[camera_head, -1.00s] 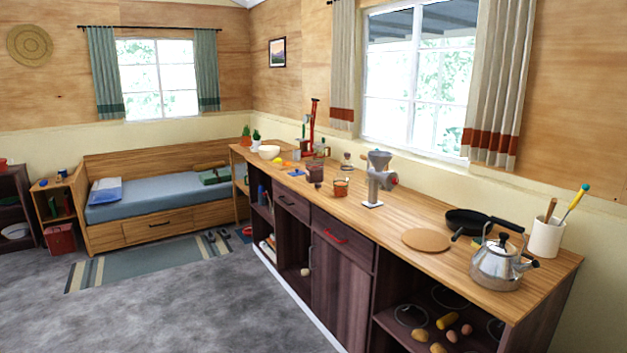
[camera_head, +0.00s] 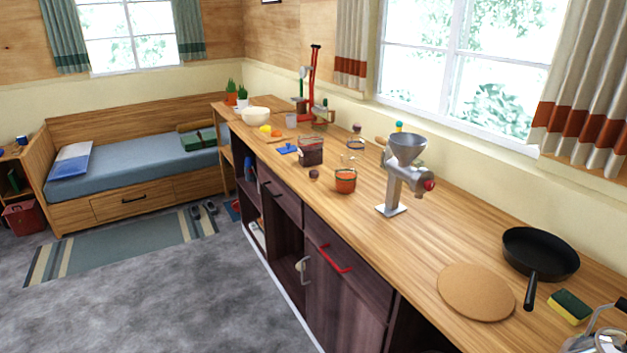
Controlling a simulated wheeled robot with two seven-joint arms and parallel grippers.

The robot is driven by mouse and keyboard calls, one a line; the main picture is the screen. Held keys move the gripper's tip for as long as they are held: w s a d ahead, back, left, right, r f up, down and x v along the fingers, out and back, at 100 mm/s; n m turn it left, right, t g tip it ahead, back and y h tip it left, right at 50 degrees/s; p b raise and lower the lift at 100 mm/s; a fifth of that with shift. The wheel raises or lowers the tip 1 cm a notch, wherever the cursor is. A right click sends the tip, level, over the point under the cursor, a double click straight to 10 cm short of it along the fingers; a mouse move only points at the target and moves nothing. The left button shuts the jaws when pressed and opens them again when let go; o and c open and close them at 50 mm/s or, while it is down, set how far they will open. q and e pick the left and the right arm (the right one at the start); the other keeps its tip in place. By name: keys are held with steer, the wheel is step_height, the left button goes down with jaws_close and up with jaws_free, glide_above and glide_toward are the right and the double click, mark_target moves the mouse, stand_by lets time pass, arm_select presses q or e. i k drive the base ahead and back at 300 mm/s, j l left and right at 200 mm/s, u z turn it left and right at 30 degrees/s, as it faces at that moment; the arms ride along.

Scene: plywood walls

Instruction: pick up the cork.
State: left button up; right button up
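No small cork can be made out for certain in the head view. A round, flat, cork-coloured mat (camera_head: 476,292) lies on the wooden counter (camera_head: 430,240), left of the black frying pan. A small dark brown round thing (camera_head: 314,174) sits on the counter near an orange-filled glass jar (camera_head: 345,181); it is too small to identify. A pale tan rounded thing (camera_head: 381,142) is partly hidden behind the metal grinder (camera_head: 402,177). Neither of my grippers is in view.
A black frying pan (camera_head: 540,253), a yellow-green sponge (camera_head: 570,306) and a partly cut-off kettle (camera_head: 600,340) are at the right. A dark jar (camera_head: 311,151) and white bowl (camera_head: 256,116) stand farther back. The grey floor (camera_head: 190,300) left of the counter is clear.

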mark_target(314, 174)
steer(key=i+z, duration=0.1)
steer(key=z, duration=0.2)
steer(key=i+j+z, duration=0.1)
steer(key=z, duration=0.2)
steer(key=i+j+z, duration=0.15)
steer(key=j, duration=0.2)
steer(key=i+j+z, duration=0.15)
steer(key=j, duration=0.2)
steer(key=i+j+z, duration=0.1)
steer(key=j, duration=0.25)
steer(key=i+j+z, duration=0.15)
steer(key=j, duration=0.25)
steer(key=i+j+z, duration=0.15)
steer(key=j, duration=0.25)
